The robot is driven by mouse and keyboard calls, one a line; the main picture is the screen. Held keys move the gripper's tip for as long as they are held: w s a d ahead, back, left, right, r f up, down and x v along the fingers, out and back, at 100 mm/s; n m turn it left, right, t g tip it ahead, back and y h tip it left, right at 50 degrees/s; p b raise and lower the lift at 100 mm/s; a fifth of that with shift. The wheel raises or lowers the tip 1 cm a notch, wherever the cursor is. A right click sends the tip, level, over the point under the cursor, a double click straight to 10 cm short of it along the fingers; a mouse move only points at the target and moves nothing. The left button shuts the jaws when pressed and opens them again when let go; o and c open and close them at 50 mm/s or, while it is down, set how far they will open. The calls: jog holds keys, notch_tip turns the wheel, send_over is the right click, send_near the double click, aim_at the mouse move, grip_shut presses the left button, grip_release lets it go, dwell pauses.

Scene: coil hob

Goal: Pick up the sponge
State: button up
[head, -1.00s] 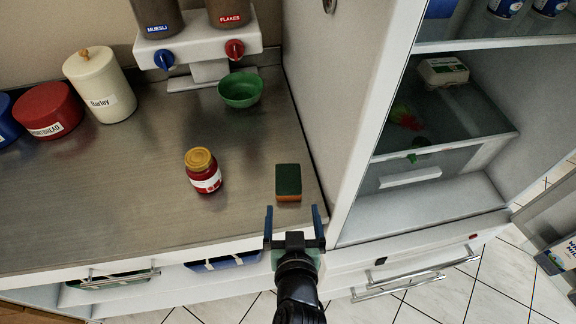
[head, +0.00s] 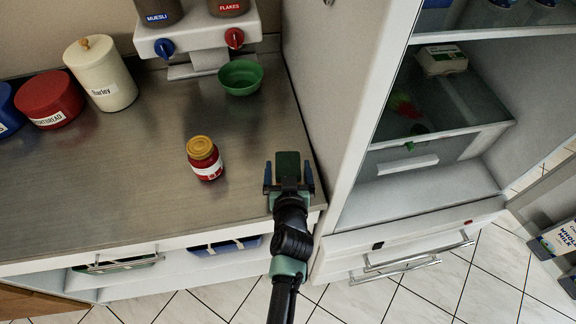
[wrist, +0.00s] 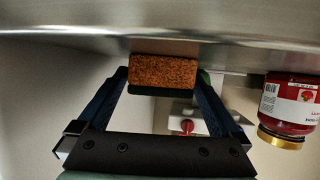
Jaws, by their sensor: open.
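The sponge (head: 288,164) has a dark green top and an orange-brown side. It lies on the steel counter near the front right corner. In the wrist view the sponge (wrist: 163,73) shows its orange-brown side, ahead and between the fingertips. My gripper (head: 289,172) is open, with one blue finger to the left of the sponge and one to the right. In the wrist view my gripper (wrist: 163,85) has its fingers spread wider than the sponge, with a gap on each side. The gripper hides the sponge's near side in the head view.
A red jar with a yellow lid (head: 205,158) stands left of the sponge. A green bowl (head: 240,78) is farther back, before the cereal dispenser (head: 198,38). The white fridge wall (head: 335,110) rises close on the right.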

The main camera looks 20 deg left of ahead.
jog(key=shift+w+a+f, duration=0.2)
jog(key=shift+w, duration=0.15)
jog(key=c, duration=1.2)
